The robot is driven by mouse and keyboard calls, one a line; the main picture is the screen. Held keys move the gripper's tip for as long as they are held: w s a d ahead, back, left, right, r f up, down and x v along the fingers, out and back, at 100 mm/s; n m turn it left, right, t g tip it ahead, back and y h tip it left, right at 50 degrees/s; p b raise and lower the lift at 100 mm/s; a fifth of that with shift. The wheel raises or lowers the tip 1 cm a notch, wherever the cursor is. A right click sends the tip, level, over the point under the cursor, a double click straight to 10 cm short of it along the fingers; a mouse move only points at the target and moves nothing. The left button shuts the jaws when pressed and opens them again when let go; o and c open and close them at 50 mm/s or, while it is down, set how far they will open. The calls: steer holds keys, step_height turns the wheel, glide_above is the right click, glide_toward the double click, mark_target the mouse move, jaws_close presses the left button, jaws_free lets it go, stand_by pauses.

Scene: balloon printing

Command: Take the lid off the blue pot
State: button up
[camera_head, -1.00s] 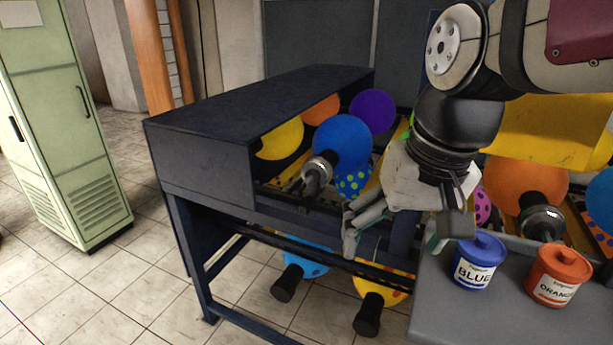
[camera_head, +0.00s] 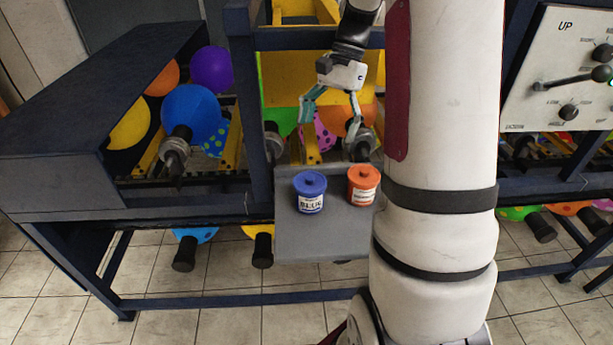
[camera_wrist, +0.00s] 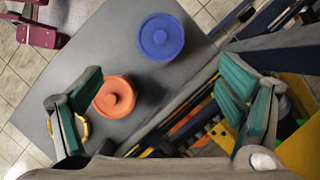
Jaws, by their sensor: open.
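The blue pot (camera_head: 309,193) stands upright on a grey shelf, with its knobbed blue lid (camera_head: 310,180) on top. In the wrist view the blue lid (camera_wrist: 161,37) shows from above, ahead of and between my fingers. My gripper (camera_head: 330,112) is open and empty, behind and above the pots in the head view. Its two green-padded fingers also show spread wide in the wrist view (camera_wrist: 165,100). It touches neither pot. The orange pot (camera_head: 363,186) stands just right of the blue one, its lid on; in the wrist view its orange lid (camera_wrist: 115,97) lies near the left finger.
The grey shelf (camera_head: 325,240) has bare room in front of the pots. A dark blue machine frame (camera_head: 250,100) with balloons stands behind and left. A control panel (camera_head: 560,75) with a lever is at the right. My arm's white column fills the right middle.

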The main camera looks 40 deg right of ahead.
steer(key=p, duration=0.1)
glide_above(310, 177)
steer(key=d, duration=0.3)
steer(key=f, duration=0.5)
steer(key=shift+w+f, duration=0.1)
steer(key=shift+w, duration=0.1)
steer(key=p+x, duration=0.1)
steer(key=x, duration=0.1)
steer(key=p+x, duration=0.1)
steer(key=x, duration=0.1)
steer(key=shift+s+a+f, duration=0.15)
steer(key=shift+a+f, duration=0.05)
steer(key=shift+a, duration=0.25)
steer(key=shift+a+f, duration=0.1)
steer(key=shift+f, duration=0.25)
steer(key=c, duration=0.8)
